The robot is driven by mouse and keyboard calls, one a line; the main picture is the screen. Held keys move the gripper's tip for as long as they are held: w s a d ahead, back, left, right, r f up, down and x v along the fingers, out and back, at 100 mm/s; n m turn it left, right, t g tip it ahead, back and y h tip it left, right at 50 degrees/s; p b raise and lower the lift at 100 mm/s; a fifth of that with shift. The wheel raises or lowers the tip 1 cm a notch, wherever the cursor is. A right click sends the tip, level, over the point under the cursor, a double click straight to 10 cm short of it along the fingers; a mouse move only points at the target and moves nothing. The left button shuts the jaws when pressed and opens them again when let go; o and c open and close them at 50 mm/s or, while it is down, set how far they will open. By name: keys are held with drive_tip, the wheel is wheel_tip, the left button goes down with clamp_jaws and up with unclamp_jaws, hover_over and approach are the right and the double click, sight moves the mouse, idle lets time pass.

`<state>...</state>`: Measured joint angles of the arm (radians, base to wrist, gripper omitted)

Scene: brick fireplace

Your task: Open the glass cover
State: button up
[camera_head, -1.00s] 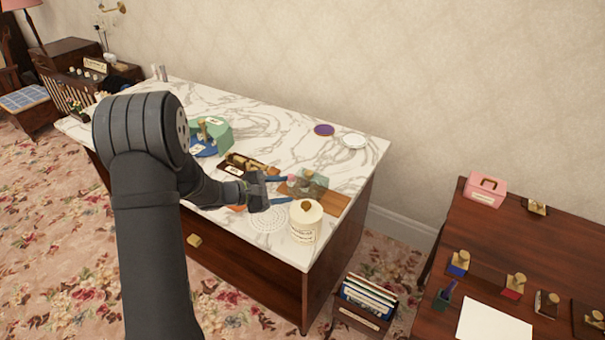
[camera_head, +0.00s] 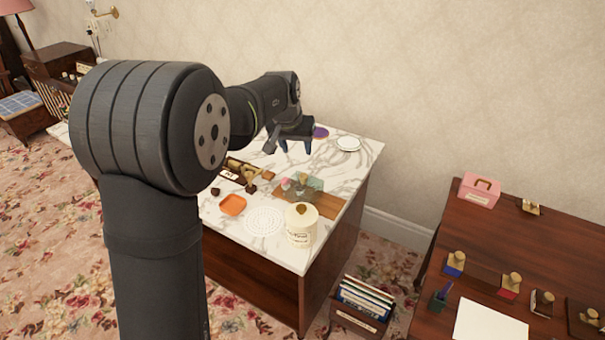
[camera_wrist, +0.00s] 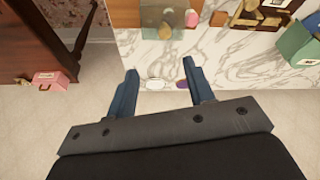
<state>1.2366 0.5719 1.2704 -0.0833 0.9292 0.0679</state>
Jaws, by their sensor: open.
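The glass cover (camera_head: 309,184) is a small see-through greenish box on a wooden board (camera_head: 330,205) at the right part of the marble-topped counter. Small things show through or beside it, including something pink (camera_head: 286,183); I cannot tell which are inside. In the wrist view the glass cover (camera_wrist: 158,14) is at the top edge, partly cut off. My gripper (camera_head: 296,146) is open and empty, raised above the counter and apart from the cover. Its two blue fingers (camera_wrist: 160,70) point towards the counter in the wrist view.
A cream canister (camera_head: 301,230) stands in front of the board. An orange dish (camera_head: 232,205) and a white lacy mat (camera_head: 264,221) lie to its left. A white plate (camera_head: 347,144) and a purple-topped round thing (camera_head: 320,132) are at the back. Bare marble lies between.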

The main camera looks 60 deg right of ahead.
sight(304, 176)
drive_tip(key=shift+t, duration=0.3)
drive_tip(key=x, duration=1.6)
drive_tip(key=shift+w+d+f, duration=0.15)
drive_tip(key=shift+d+f, duration=0.05)
drive_tip(key=shift+d, duration=0.15)
clamp_jaws()
